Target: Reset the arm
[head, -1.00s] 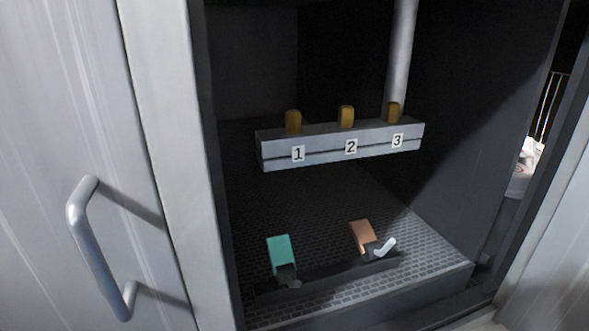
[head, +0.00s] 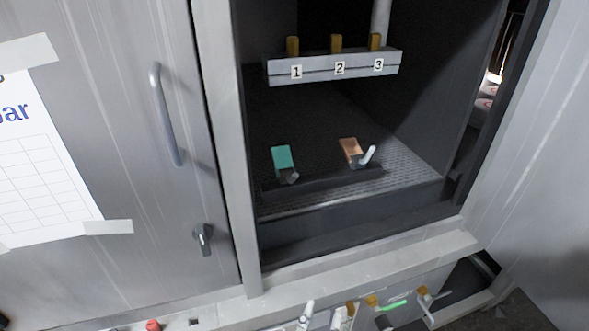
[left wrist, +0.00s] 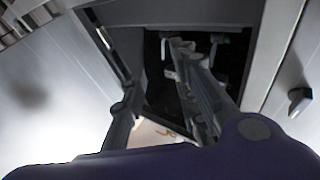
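My left gripper (left wrist: 152,72) shows in the left wrist view, its two fingers apart with nothing seen between them. Beyond it is the dark opening of the cabinet. I cannot make out either gripper in the head view, and my right gripper is in neither view. In the head view, the open compartment holds a grey bar (head: 335,68) marked 1, 2 and 3, with an orange-brown peg above each number. Below it, a teal block (head: 283,158) and an orange-brown block (head: 350,149) sit at a dark rail on the mesh floor.
A closed metal door with a handle (head: 166,115) and a dark latch (head: 203,239) stands left of the compartment. A taped paper sheet (head: 45,165) is on it. An open door panel (head: 545,190) stands at the right. Several small fittings line a lower opening beneath the ledge (head: 370,254).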

